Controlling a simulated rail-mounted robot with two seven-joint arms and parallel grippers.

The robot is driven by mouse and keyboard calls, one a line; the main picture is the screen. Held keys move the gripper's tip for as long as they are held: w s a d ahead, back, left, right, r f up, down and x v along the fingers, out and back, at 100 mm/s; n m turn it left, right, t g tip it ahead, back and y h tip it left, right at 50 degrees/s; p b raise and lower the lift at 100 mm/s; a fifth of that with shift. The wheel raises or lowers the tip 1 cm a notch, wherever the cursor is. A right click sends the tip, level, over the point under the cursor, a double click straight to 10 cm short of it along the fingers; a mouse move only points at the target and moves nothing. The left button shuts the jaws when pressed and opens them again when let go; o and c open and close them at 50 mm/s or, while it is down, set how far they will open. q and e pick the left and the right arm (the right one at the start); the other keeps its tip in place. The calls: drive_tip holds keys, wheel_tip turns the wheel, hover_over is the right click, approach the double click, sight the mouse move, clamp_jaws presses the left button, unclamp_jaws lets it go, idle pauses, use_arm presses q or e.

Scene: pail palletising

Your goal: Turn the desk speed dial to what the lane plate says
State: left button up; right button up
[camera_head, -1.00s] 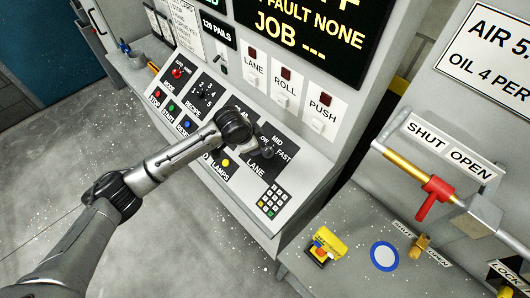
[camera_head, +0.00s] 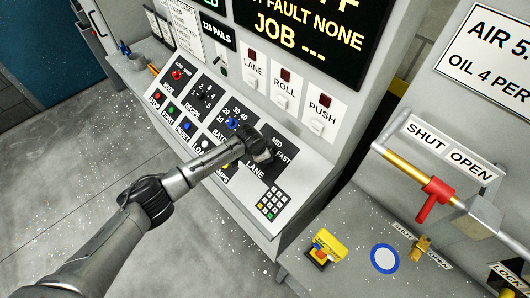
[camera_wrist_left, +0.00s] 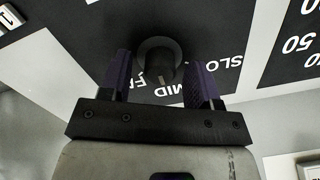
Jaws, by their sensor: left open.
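The speed dial (camera_wrist_left: 158,58) is a dark round knob with a small pale mark, on a black panel lettered SLOW, MID and FAST in the left wrist view. My left gripper (camera_wrist_left: 161,66) is open, with its two purple-padded fingers on either side of the knob; contact cannot be told. In the head view my left gripper (camera_head: 264,154) is over the LANE panel (camera_head: 285,147) of the desk and hides the dial. MID and FAST show beside it. The dial's exact setting is unclear. I cannot make out a lane speed plate. My right gripper is not in view.
Beside the gripper are the blue batch dial (camera_head: 232,123), the recipe dial (camera_head: 204,95) and a keypad (camera_head: 271,203). LANE, ROLL and PUSH switches (camera_head: 285,98) are on the upright face. A red-handled valve (camera_head: 436,197) stands at right.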

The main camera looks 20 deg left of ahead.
use_arm(q)
drive_tip(key=shift+f, duration=0.25)
drive_tip(key=c, duration=0.9)
drive_tip(key=shift+d+r+n+p, duration=0.1)
drive_tip(key=shift+r+n+p, duration=0.05)
drive_tip(key=shift+n+p, duration=0.95)
drive_tip(key=n+p, duration=0.1)
drive_tip(key=n, duration=0.2)
drive_tip(key=shift+n+p, duration=0.3)
drive_tip(key=shift+n, duration=0.1)
drive_tip(key=n+p, duration=0.2)
drive_tip(key=n, duration=0.2)
drive_tip(key=shift+h, duration=0.4)
drive_tip(key=shift+n, duration=0.8)
